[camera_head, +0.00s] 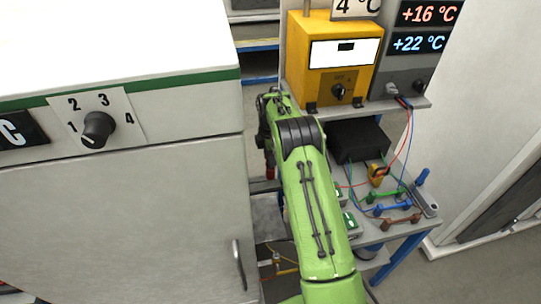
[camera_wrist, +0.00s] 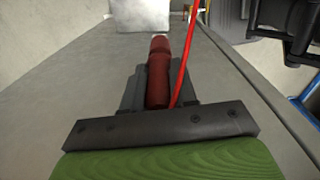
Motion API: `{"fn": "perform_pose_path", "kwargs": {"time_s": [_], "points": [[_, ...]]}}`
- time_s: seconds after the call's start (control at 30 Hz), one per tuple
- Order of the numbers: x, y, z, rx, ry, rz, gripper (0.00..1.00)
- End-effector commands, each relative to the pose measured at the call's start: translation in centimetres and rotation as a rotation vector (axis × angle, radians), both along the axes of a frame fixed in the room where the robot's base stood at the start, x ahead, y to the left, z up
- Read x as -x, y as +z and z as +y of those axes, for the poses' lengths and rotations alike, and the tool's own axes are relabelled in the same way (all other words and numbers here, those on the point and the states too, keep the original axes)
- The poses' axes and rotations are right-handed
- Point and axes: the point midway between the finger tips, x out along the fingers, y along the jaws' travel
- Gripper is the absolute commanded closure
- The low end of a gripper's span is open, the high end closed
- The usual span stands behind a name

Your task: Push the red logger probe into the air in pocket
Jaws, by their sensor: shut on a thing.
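The red logger probe (camera_wrist: 159,70) is a dark red cylinder with a narrower rounded end, in the middle of the wrist view. My gripper (camera_wrist: 158,88) is shut on it, with a dark finger on each side. A bright red cable (camera_wrist: 186,60) runs beside the probe, up to the top of the wrist view. In the head view a small red part of the probe (camera_head: 269,168) shows below my wrist, left of my green arm. I cannot make out the air in pocket in either view; my arm and the cabinet hide much of that area.
A white cabinet (camera_head: 190,190) with a dial stands close on the left. A yellow device (camera_head: 331,80) sits on the shelf behind my arm. A bench (camera_head: 385,232) on the right holds a black box (camera_head: 357,140), cables and tools. A pale block (camera_wrist: 140,16) shows ahead in the wrist view.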

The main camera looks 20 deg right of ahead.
Motion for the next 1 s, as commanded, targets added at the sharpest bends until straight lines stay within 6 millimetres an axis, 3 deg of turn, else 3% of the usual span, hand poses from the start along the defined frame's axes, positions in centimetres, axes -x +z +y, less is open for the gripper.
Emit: {"fn": "perform_pose_path", "kwargs": {"time_s": [0.17, 0.2, 0.37, 0.63, 0.73, 1.0], "points": [[0.0, 0.1, 0.0, 0.000, 0.000, 0.000, 1.00], [0.0, 0.1, 0.0, 0.000, 0.000, 0.000, 0.69], [0.0, 0.1, 0.0, 0.000, 0.000, 0.000, 0.44], [0.0, 0.2, 0.0, 0.000, 0.000, 0.000, 0.43], [-0.1, 1.1, 0.0, 0.000, 0.000, -0.003, 0.43], [-0.1, 8.3, 0.0, 0.001, 0.001, -0.006, 0.43]]}}
